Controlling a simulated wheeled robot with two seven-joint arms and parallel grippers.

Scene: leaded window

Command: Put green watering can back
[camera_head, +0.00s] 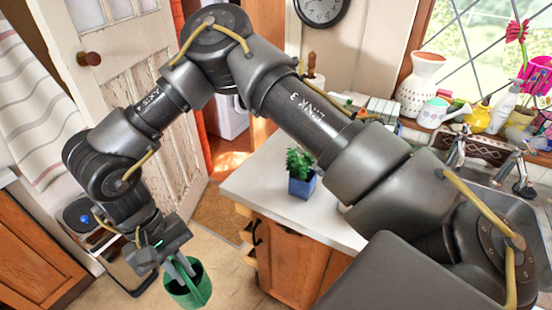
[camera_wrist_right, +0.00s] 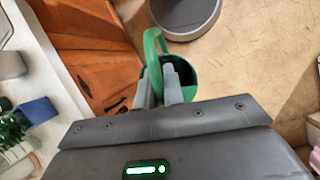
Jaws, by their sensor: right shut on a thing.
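The green watering can (camera_head: 190,291) hangs in the air over the floor at the lower left of the head view. My right gripper (camera_head: 180,268) is shut on it from above. In the right wrist view, the can's curved green handle (camera_wrist_right: 153,48) rises between the two fingers of my right gripper (camera_wrist_right: 166,88), and part of its body shows behind them. The gripper and fingers hide the rest of the can. My left gripper is not in view.
A pale counter (camera_head: 250,186) bears a blue pot with a plant (camera_head: 302,184). A white vase (camera_head: 420,84) and a pale watering can (camera_head: 433,113) stand by the window near the sink. A wooden cabinet (camera_head: 35,255) stands at left. Open floor (camera_head: 235,290) lies beside the can.

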